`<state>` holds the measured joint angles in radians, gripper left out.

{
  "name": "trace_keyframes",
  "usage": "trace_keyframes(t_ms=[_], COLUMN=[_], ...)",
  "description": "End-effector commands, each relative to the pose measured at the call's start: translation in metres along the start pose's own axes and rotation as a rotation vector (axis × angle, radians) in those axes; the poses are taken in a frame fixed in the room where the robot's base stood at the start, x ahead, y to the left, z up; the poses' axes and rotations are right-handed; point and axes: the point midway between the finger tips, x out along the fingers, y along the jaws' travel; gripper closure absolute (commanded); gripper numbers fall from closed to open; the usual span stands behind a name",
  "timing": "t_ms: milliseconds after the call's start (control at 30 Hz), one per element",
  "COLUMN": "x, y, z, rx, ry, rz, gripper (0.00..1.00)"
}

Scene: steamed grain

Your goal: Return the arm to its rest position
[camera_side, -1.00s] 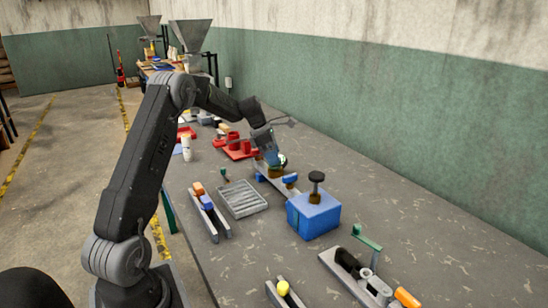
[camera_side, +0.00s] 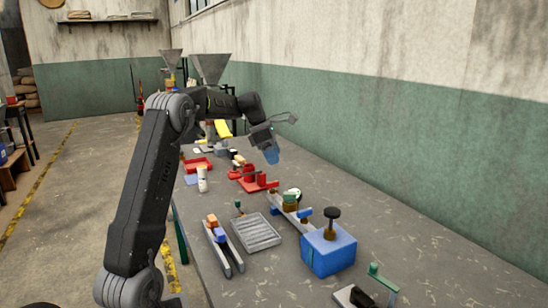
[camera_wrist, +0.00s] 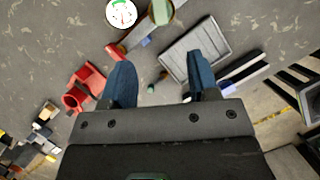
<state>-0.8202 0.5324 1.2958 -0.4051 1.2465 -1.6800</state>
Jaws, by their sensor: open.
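My gripper (camera_side: 271,154) is raised above the far part of the bench in the side view, with its blue fingers pointing down. In the wrist view my gripper (camera_wrist: 160,85) shows two blue fingers spread apart with nothing between them. The bench top and small items lie well below the fingers. My arm is bent at the elbow, and the gripper touches nothing that I can see.
On the grey bench (camera_side: 400,254) stand a blue box (camera_side: 328,250) with a dark knob, a grey slatted tray (camera_side: 256,233), red fixtures (camera_side: 250,180) and a white bottle (camera_side: 202,180). A round white dial (camera_wrist: 121,13) shows in the wrist view. A hopper (camera_side: 210,69) stands behind.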

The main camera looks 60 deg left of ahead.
Motion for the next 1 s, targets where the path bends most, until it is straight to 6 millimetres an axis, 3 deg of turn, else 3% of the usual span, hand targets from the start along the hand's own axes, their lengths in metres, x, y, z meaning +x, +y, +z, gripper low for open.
trace_keyframes(t_ms=[333,467,567,733,867,1000], x=[0.0,-0.004,-0.012,-0.027,-0.035,-0.037], y=[-0.001,-0.017,-0.053,-0.147,-0.221,-0.295], z=[0.001,0.013,0.036,0.07,0.076,0.064], rx=[0.003,0.091,0.284,0.78,1.177,1.605], ry=[0.0,0.011,0.032,0.086,0.128,0.171], rz=[0.0,0.005,0.016,0.035,0.05,0.066], gripper=[0.45,0.45,0.45,0.45,0.45,0.45])
